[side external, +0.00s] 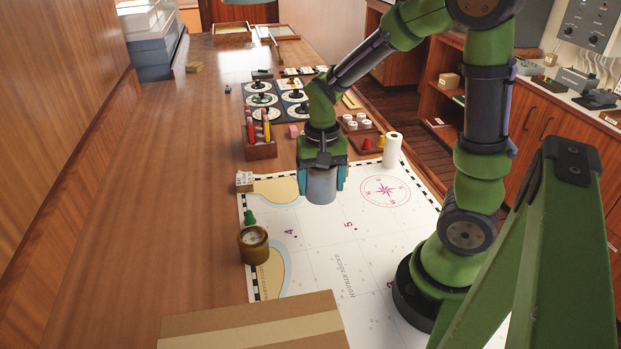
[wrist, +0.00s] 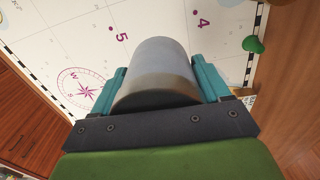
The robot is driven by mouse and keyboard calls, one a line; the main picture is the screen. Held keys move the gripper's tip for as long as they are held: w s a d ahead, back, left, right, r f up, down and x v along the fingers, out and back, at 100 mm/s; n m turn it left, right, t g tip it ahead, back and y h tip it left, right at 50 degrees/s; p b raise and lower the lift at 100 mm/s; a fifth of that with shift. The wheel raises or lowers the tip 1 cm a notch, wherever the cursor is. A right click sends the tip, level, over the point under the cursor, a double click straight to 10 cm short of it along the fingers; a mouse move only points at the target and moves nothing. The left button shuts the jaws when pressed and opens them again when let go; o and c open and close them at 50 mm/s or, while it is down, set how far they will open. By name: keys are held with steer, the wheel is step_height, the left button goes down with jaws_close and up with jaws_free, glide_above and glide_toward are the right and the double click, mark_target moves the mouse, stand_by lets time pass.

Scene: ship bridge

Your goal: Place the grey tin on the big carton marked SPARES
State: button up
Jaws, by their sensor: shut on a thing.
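My gripper (side external: 323,182) is shut on the grey tin (side external: 321,188), which hangs between its teal fingers above the chart. In the wrist view the tin (wrist: 157,72) fills the space between the fingers, with the chart behind it. A large brown carton (side external: 255,325) with a paler tape strip stands at the near edge in the side view, cut off by the frame. No SPARES marking is readable on the part that shows. The carton is not in the wrist view.
A brass-coloured round instrument (side external: 253,245) and a green piece (side external: 249,217) stand along the chart's left edge, between gripper and carton. A pencil holder (side external: 260,149), a white roll (side external: 392,150) and dial boards (side external: 275,97) stand behind. The wooden table (side external: 170,200) is clear on the left.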

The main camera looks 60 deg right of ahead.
steer(key=s+a+r+n, duration=0.2)
steer(key=a+r, duration=0.2)
steer(key=a, duration=0.4)
steer(key=s+a+r+n, duration=0.2)
steer(key=a+r+n, duration=0.15)
steer(key=a, duration=0.55)
steer(key=s+a+r+m, duration=0.1)
steer(key=s+a+r, duration=0.15)
steer(key=s, duration=0.45)
steer(key=s+a+r+m, duration=0.2)
steer(key=s+a, duration=0.1)
steer(key=s, duration=0.5)
glide_above(250, 336)
steer(key=shift+s+d+f, duration=0.15)
steer(key=shift+d+f, duration=0.05)
steer(key=shift+f, duration=0.25)
steer(key=shift+s+d+f, duration=0.15)
steer(key=shift+d+f, duration=0.05)
steer(key=shift+f, duration=0.25)
steer(key=shift+w+a+f, duration=0.15)
steer(key=shift+a+f, duration=0.05)
steer(key=shift+f, duration=0.7)
steer(key=shift+w+a+f, duration=0.1)
steer(key=shift+a+f, duration=0.1)
steer(key=shift+f, duration=0.7)
